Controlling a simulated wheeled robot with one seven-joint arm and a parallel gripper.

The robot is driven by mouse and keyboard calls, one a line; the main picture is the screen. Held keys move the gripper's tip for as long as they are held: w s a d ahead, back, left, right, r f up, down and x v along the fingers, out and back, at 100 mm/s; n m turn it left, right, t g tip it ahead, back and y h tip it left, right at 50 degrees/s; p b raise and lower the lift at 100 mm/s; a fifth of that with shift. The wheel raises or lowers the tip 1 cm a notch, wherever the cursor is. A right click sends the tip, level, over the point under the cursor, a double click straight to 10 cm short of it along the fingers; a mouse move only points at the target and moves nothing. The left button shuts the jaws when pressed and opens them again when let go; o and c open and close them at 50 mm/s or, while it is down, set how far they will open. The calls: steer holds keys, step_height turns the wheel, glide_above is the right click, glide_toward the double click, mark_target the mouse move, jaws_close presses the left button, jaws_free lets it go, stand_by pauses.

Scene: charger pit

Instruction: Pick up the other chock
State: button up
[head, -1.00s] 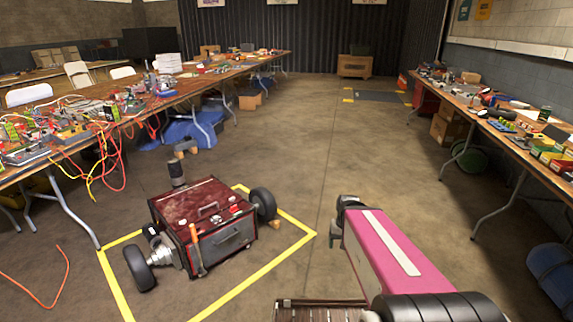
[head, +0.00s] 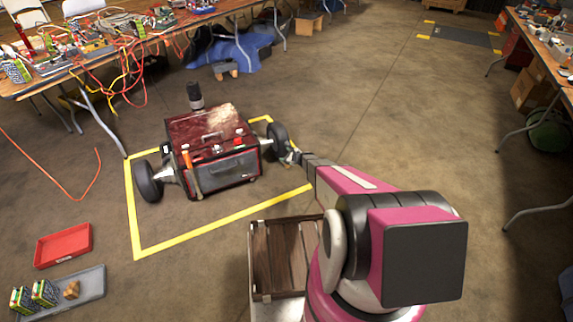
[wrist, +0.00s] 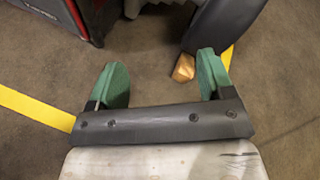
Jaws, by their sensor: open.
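A tan wooden chock (wrist: 183,68) lies on the floor beside the dark wheel (wrist: 222,25) in the wrist view. In the head view the chock is hidden or too small to tell behind my gripper (head: 289,158). The wheel is the right one (head: 277,141) of the red wheeled machine (head: 212,140). In the wrist view my gripper (wrist: 163,82) has its green fingers apart with nothing between them. The chock lies just left of the right finger, beyond its tip. Another tan block (head: 71,290), maybe a chock, sits in the grey tray (head: 92,283) at lower left.
Yellow tape (head: 215,226) frames the machine on the floor. A red tray (head: 63,245) lies behind the grey tray, which also holds green-and-white boxes (head: 43,292). Cluttered tables stand at left (head: 90,78) and right (head: 548,70).

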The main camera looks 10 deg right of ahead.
steer(key=w+d+f+m+h, duration=0.1)
steer(key=w+d+f+m, duration=0.1)
steer(key=f, duration=0.2)
steer(key=w+d+f+m+t+h, duration=0.1)
steer(key=w+f+m, duration=0.1)
steer(key=f, duration=0.3)
steer(key=w+d+f+m+t+h, duration=0.1)
steer(key=w+d+f+m, duration=0.1)
steer(key=f+m, duration=0.2)
steer(key=shift+w+d+f, duration=0.15)
steer(key=shift+d+f, duration=0.2)
steer(key=shift+f, duration=0.05)
steer(key=shift+m, duration=0.3)
steer(key=x, duration=0.5)
steer(key=shift+w+f, duration=0.15)
steer(key=shift+w, duration=0.1)
steer(key=x, duration=0.5)
steer(key=shift+f, duration=0.2)
steer(key=c, duration=1)
